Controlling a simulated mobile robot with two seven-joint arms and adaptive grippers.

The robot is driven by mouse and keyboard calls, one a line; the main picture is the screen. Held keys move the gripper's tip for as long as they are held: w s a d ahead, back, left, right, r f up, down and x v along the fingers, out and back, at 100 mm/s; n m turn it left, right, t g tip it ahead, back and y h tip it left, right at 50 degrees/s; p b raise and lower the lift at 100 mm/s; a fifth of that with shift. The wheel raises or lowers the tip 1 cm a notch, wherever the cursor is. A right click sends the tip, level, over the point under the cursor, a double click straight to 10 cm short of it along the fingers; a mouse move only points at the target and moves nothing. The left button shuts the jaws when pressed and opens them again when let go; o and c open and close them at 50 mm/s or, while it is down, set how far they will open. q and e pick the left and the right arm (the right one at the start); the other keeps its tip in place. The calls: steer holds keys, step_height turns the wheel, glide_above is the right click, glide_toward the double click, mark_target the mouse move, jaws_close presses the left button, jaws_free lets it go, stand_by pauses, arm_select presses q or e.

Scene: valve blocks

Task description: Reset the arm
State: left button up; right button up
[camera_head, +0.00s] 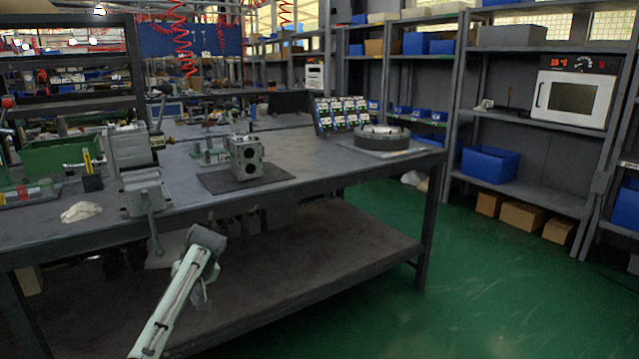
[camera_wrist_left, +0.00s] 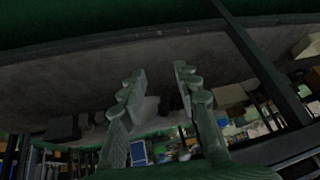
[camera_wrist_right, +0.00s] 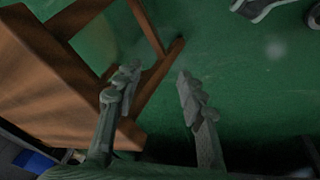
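One of my arms, apparently the left, rises from the bottom left of the head view in front of the workbench (camera_head: 330,185). Its gripper fingers cannot be made out there. In the left wrist view my left gripper (camera_wrist_left: 158,72) is open, with nothing between its fingers and the bench's lower shelf behind them. In the right wrist view my right gripper (camera_wrist_right: 157,70) is open and empty above green floor. My right arm is not seen in the head view. A grey metal valve block (camera_head: 246,158) stands upright on a dark mat (camera_head: 215,184), apart from both grippers.
A vise (camera_head: 146,192) sits at the bench's front edge, left of the block. A round grey fixture (camera_head: 382,137) and a rack of small parts (camera_head: 341,115) stand to the right. A brown table-like piece (camera_wrist_right: 60,85) is close to my right gripper. Green floor (camera_head: 480,290) is open at right.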

arm_select(q)
steer(key=s+d+f+m+h, duration=0.25)
steer(key=s+f+m, duration=0.35)
steer(key=s+f, duration=1.25)
steer(key=s+d+f+m, duration=0.1)
steer(key=s+f+m, duration=0.1)
steer(key=s, duration=0.8)
steer(key=s+d+f+m+h, duration=0.1)
steer(key=s+d+f+m, duration=0.1)
steer(key=s, duration=0.9)
steer(key=shift+s+a, duration=0.1)
